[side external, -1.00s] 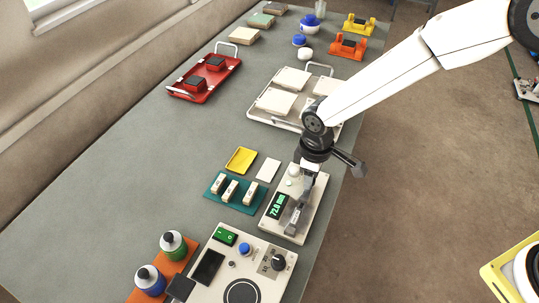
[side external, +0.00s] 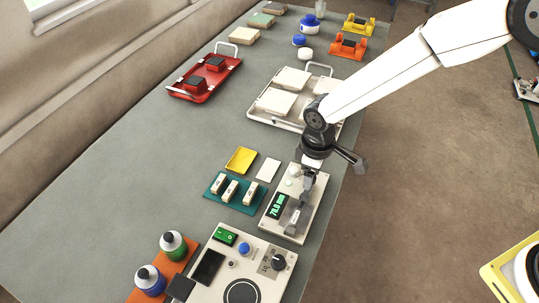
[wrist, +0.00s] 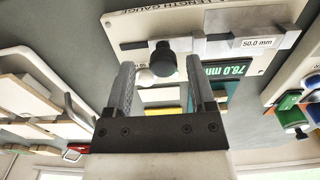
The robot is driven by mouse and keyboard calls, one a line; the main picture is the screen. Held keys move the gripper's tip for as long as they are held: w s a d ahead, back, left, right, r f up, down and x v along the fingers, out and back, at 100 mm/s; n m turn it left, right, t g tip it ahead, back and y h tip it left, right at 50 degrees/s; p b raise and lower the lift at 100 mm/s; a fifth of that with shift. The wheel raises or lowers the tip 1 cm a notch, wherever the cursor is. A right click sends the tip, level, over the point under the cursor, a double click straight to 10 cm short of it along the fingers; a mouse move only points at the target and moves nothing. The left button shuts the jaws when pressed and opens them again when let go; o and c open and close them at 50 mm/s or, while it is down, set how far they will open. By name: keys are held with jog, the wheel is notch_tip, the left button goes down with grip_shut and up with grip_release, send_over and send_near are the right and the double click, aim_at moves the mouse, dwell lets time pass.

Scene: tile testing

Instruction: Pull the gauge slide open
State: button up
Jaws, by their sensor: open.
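The length gauge (side external: 312,205) is a cream plate near the table's right edge, with a green digital readout (side external: 278,205) and a grey metal slide rail. In the wrist view the readout (wrist: 240,69) says 78.0 mm, and the slide's black round knob (wrist: 163,58) shows in front of the grey bar (wrist: 205,46). A label (wrist: 258,43) on the bar reads 50.0 mm. My gripper (wrist: 160,63) is open, with one finger on each side of the knob and gaps visible. In the side view my gripper (side external: 309,178) is low over the gauge's far part.
A teal rack (side external: 236,193) with several light blocks, a yellow tray (side external: 241,160) and a white tile (side external: 267,169) lie left of the gauge. A control box (side external: 240,265) stands in front. A tray of pale tiles (side external: 253,115) lies behind.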

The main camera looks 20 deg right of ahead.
jog(key=shift+r, duration=0.15)
jog(key=shift+r, duration=2.85)
jog(key=shift+d, duration=0.1)
jog(key=shift+d+r, duration=0.15)
jog(key=shift+d, duration=0.15)
jog(key=s+d+r+m+t, duration=0.1)
jog(key=s+d+m, duration=0.3)
jog(key=d, duration=0.6)
jog(key=s+d+r+m+t, duration=0.1)
jog(key=s+d+r+m, duration=0.2)
jog(key=s+d+m, duration=0.2)
jog(key=s+d, duration=0.3)
jog(key=d, duration=0.3)
jog(key=shift+s+t, duration=0.25)
jog(key=shift+t, duration=0.05)
